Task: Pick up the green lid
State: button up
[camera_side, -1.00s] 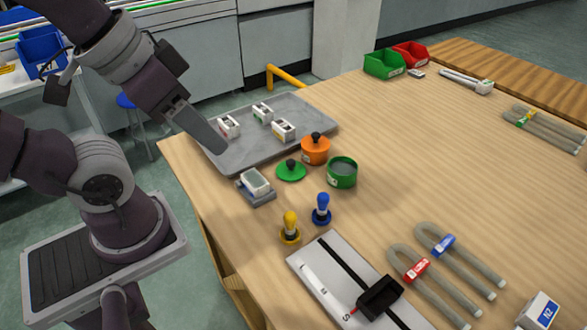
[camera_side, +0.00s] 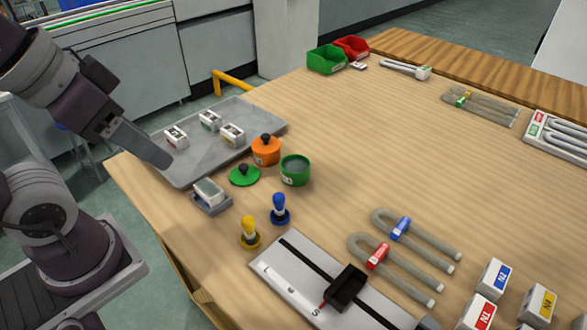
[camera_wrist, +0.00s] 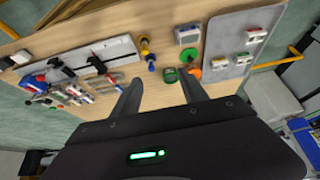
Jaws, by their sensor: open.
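The green lid (camera_side: 244,176) is a flat disc with a dark knob. It lies on the wooden table in the side view, between the grey tray and the open green pot (camera_side: 295,171). The lid also shows small in the wrist view (camera_wrist: 193,64). An orange pot (camera_side: 266,152) with a dark-knobbed lid stands just behind it. My gripper (camera_side: 166,161) is left of the lid, apart from it, in front of the tray's left part in the side view. In the wrist view my gripper (camera_wrist: 161,85) has its two fingers spread with nothing between them.
The grey tray (camera_side: 185,178) holds several small white blocks. A pale block on a grey base (camera_side: 210,195) is near the lid. Yellow (camera_side: 249,234) and blue (camera_side: 280,210) knobbed pieces stand in front.

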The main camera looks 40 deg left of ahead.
jog(key=o, duration=0.4)
jog(key=n+g, duration=0.5)
jog(key=n, duration=0.6)
send_over(243, 166)
jog(key=f, duration=1.1)
jog(key=d+f, duration=0.1)
jog(key=f, duration=0.5)
jog(key=shift+s, duration=0.35)
jog(key=shift+n+g, duration=0.3)
jog(key=shift+n, duration=0.2)
jog(key=f, duration=0.6)
jog(key=a+f, duration=0.1)
jog(key=f, duration=0.2)
jog(key=shift+w+f, duration=0.25)
jog(key=shift+w, duration=0.15)
